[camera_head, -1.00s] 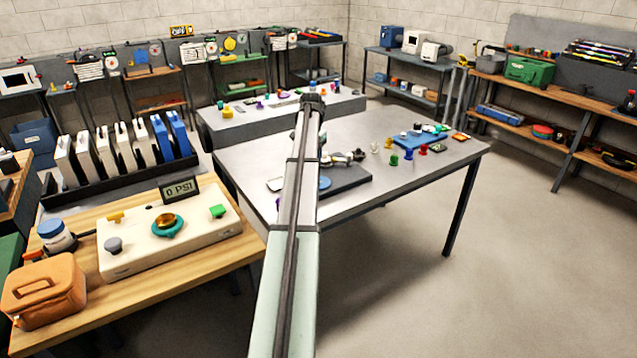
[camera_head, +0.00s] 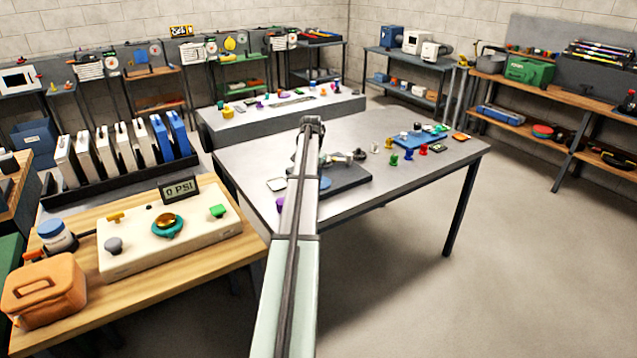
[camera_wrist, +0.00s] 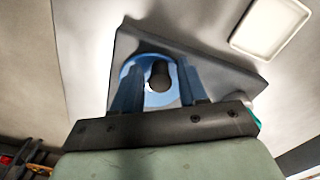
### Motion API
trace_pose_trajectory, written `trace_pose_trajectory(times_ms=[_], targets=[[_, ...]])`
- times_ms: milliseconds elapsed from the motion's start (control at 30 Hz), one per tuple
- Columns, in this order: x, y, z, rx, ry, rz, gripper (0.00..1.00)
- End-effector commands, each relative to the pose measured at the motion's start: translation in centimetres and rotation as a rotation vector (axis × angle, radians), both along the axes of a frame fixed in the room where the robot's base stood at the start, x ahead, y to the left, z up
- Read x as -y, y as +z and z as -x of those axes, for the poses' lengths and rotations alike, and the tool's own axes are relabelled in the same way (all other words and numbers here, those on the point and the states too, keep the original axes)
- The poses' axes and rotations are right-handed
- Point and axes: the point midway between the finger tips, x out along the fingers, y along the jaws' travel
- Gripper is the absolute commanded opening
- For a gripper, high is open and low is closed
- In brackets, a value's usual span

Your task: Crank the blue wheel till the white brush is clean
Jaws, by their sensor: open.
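In the wrist view my gripper (camera_wrist: 159,82) is open. Its two bluish fingers stand on either side of a dark round knob (camera_wrist: 160,74). The blue wheel (camera_wrist: 143,59) shows as a curved blue rim behind the fingers, partly hidden by them. I cannot tell whether the fingers touch the knob or wheel. A bright white patch lies just below the knob; I cannot tell whether it is the white brush.
A dark base plate (camera_head: 345,178) lies on the grey table (camera_head: 400,185). Small coloured knobs and a blue tray (camera_head: 415,139) stand to its right. A purple piece (camera_head: 280,204) is near the table's left edge. A white control box (camera_head: 135,250) sits on the wooden bench.

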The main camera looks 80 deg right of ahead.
Motion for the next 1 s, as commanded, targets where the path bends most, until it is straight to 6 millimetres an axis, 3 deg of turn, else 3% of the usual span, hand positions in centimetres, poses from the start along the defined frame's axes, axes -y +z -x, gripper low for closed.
trace_pose_trajectory(times_ms=[133, 500, 1000], targets=[[0.0, 0.0, 0.0, 0.000, 0.000, 0.000, 0.43], [0.0, 0.0, 0.0, 0.000, 0.000, 0.000, 0.08], [-0.7, 0.1, 1.2, -0.001, -0.001, 0.000, 0.08]])
